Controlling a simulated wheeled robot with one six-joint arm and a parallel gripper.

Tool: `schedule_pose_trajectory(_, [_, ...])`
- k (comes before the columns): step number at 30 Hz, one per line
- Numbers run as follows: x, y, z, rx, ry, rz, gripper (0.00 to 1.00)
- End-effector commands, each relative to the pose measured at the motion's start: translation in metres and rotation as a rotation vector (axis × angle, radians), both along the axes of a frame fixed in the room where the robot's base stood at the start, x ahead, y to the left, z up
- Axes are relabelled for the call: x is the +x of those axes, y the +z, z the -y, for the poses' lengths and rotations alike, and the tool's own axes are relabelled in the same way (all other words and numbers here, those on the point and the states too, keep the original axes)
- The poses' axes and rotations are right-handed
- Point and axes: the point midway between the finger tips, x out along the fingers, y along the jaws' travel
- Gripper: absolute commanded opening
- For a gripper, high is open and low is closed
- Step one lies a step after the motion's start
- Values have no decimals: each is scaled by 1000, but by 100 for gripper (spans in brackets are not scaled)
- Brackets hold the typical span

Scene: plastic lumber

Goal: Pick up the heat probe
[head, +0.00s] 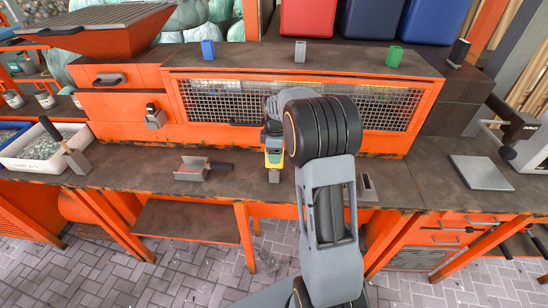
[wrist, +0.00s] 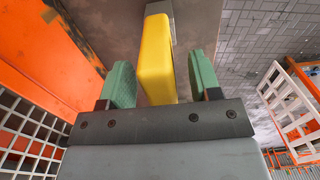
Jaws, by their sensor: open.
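A yellow block-like piece, which I take to be the heat probe (head: 273,158), stands upright near the front edge of the workbench, with a small grey part below it. My gripper (head: 272,141) is right above it and partly hides it. In the wrist view the yellow piece (wrist: 155,62) lies between the two green fingers of my gripper (wrist: 161,72). The fingers are open, with a visible gap on each side of the piece. The piece's lower end is mostly hidden in the wrist view.
The orange machine with a mesh front (head: 230,100) stands close behind. A flat grey plate (head: 480,172) lies on the right.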

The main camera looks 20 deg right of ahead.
Motion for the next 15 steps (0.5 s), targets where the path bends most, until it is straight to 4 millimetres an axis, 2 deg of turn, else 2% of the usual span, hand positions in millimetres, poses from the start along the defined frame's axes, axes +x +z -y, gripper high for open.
schedule_pose_trajectory(5, [-1, -14, 0, 1, 0, -2, 57])
schedule_pose_trajectory(13, [0, -16, 1, 0, -1, 0, 57])
schedule_pose_trajectory(15, [0, -16, 1, 0, -1, 0, 51])
